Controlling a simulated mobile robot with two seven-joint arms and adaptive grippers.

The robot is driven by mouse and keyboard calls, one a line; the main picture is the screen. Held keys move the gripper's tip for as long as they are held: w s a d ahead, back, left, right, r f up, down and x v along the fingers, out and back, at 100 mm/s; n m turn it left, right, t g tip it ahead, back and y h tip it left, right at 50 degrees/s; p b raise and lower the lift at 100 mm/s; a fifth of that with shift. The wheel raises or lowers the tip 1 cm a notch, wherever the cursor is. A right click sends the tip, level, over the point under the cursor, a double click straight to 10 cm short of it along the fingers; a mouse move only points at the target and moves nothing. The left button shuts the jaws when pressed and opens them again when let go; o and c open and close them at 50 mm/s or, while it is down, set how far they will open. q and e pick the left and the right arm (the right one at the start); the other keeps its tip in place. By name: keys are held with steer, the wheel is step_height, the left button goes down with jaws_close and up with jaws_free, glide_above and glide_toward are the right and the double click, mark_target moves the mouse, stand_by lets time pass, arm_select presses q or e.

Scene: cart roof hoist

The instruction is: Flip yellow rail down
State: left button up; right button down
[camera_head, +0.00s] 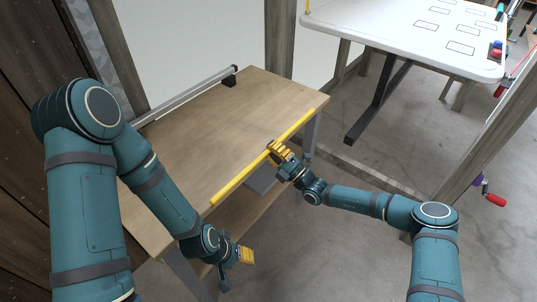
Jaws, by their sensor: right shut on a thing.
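The yellow rail (240,180) is a long straight bar along the front edge of a wooden table. It runs from the lower left to the upper right, at about the height of the tabletop. My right gripper (274,150) has its yellow fingers shut on the rail, a little right of the rail's middle. My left gripper (246,255), also with yellow fingers, hangs in front of the table, below the rail's left end and apart from it. Its finger gap is too small to make out.
The wooden tabletop (195,133) is bare. A grey rail (185,97) runs along its back edge. A lower shelf (232,222) shows under the table. A white table (410,35) stands at the upper right. Wooden posts (279,40) stand behind. Grey floor (350,260) lies open in front.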

steer(key=shift+s+d+f+t+y+b, duration=0.15)
steer(key=shift+d+t+y+b, duration=0.15)
steer(key=shift+t+y+b, duration=0.15)
arm_select(q)
steer(key=shift+w+f, duration=0.2)
steer(key=shift+f, duration=0.65)
arm_select(e)
steer(key=shift+s+d+y, duration=0.1)
steer(key=shift+d+y, duration=0.1)
steer(key=shift+y, duration=0.25)
steer(key=shift+t, duration=0.25)
